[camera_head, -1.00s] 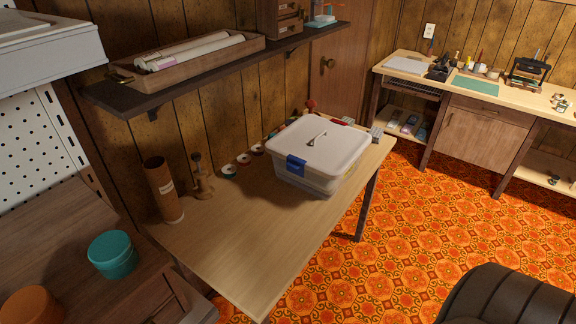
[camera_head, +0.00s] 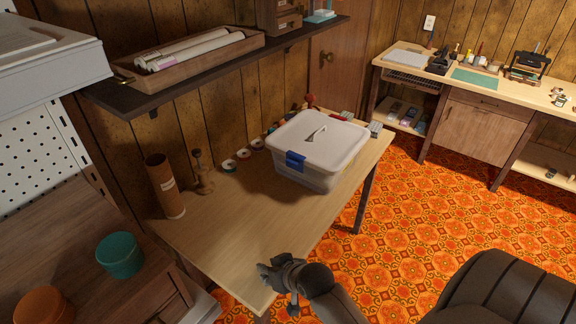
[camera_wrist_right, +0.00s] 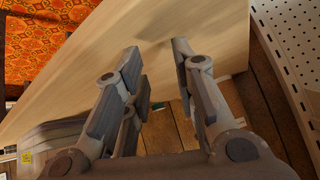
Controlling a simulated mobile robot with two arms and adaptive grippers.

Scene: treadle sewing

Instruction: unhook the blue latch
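A white lidded storage box (camera_head: 306,178) stands on the wooden table at its far end. The blue latch (camera_head: 295,160) is on the side of the box facing me, at the lid's edge; it is too small to tell whether it is hooked. My right gripper (camera_head: 272,275) is over the table's near edge, well apart from the box and latch. In the right wrist view its two fingers (camera_wrist_right: 155,55) are spread with nothing between them. My left gripper is not in view.
The wooden table (camera_head: 225,245) is bare in front of the box. A brown tube (camera_head: 165,187), a small brown stand (camera_head: 202,175) and several spools (camera_head: 243,153) line the wall side. A dark shelf (camera_head: 215,70) hangs above. A dark chair (camera_head: 505,292) is at lower right.

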